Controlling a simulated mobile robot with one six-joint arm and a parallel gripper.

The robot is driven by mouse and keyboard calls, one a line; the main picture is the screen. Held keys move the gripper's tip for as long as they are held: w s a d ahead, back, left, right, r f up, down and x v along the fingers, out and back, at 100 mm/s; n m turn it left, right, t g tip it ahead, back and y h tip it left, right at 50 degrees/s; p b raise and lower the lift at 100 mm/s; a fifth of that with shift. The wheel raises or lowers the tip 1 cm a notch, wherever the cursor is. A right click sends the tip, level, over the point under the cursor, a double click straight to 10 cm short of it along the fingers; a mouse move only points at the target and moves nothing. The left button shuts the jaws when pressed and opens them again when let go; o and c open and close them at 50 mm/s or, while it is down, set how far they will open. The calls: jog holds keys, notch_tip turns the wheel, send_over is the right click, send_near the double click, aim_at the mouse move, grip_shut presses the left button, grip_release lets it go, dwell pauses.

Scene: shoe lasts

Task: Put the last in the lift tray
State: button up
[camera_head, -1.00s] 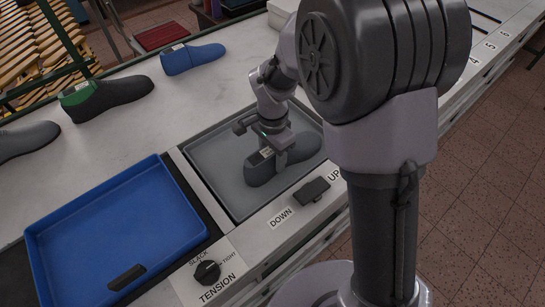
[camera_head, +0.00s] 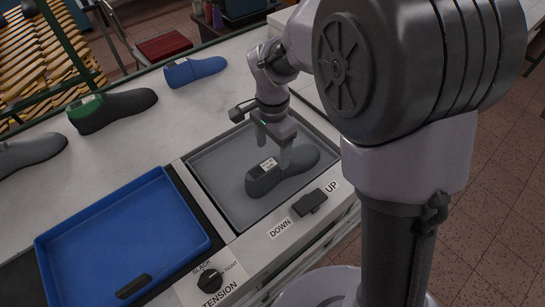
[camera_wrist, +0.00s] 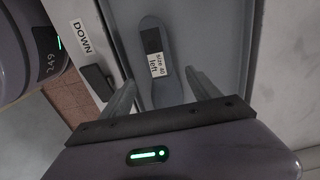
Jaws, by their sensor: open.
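A dark grey shoe last (camera_head: 290,170) lies in the grey lift tray (camera_head: 222,205), which is set into the bench. In the wrist view the last (camera_wrist: 152,50) bears a white label reading "size 40 left" and lies on the floor of the tray (camera_wrist: 215,40). My gripper (camera_head: 280,160) is over the last. In the wrist view its fingers (camera_wrist: 160,88) are spread on either side of the last's labelled end, and gaps show beside the last.
A blue tray (camera_head: 115,225) stands left of the lift tray. An UP/DOWN switch (camera_head: 310,201) and a tension knob (camera_head: 209,281) are on the front edge. Blue (camera_head: 195,70), green-black (camera_head: 112,108) and grey (camera_head: 30,152) lasts stand on the bench behind.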

jog(key=s+d+r+n+t+y, duration=0.1)
jog(key=s+d+r+n+t, duration=0.1)
jog(key=s+r, duration=0.45)
jog(key=s+d+r+n+t+y, duration=0.1)
jog(key=s+d+r+n, duration=0.15)
jog(key=s+r, duration=0.4)
jog(key=s+d+r+n+t, duration=0.1)
jog(key=s+r+n+t, duration=0.1)
jog(key=s, duration=0.4)
jog(key=shift+d+r+t+p, duration=0.25)
jog(key=shift+r+t+p, duration=0.05)
jog(key=shift+r+t, duration=0.1)
